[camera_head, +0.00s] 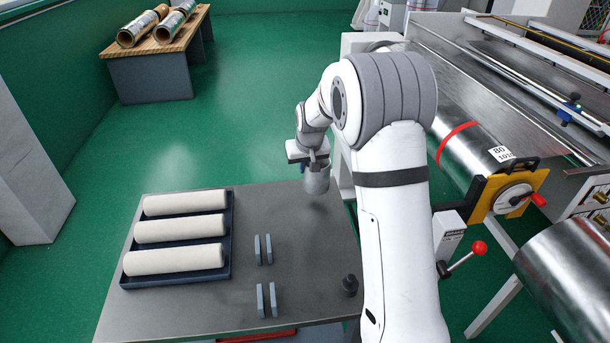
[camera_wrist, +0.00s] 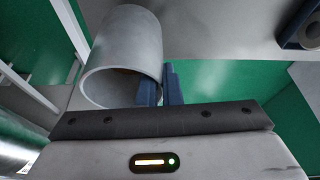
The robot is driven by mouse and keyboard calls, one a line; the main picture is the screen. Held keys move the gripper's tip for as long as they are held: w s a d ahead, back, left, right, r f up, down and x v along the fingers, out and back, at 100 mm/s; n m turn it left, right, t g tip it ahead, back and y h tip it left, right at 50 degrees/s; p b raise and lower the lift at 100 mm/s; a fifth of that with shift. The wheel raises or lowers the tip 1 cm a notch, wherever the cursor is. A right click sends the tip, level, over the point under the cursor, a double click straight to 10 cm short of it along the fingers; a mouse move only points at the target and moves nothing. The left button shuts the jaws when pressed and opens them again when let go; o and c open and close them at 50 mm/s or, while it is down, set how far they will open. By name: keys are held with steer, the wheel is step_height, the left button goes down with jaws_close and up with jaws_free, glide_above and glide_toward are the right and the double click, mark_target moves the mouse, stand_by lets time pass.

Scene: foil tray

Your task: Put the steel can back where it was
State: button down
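The steel can (camera_head: 317,183) is a plain grey, open-ended cylinder at the far right part of the grey table. My gripper (camera_head: 308,165) is above it, pointing down. In the wrist view the can (camera_wrist: 128,45) shows its open mouth toward me. One dark blue fingertip is inside the mouth and the other is outside, so my gripper (camera_wrist: 160,88) is shut on the can's wall. The can appears just above the table, with a faint shadow nearby; any small gap under it is hard to tell.
The grey table (camera_head: 190,307) carries a dark tray (camera_head: 229,240) with three white rolls at left. Two pairs of small upright blue-grey plates (camera_head: 263,249) (camera_head: 267,300) stand mid-table. A black knob-like piece (camera_head: 349,284) is near the right front. Machine rollers (camera_head: 470,160) are at right.

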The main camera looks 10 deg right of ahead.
steer(key=shift+f, duration=1.6)
steer(key=shift+f, duration=0.2)
steer(key=c, duration=1.6)
jaws_free()
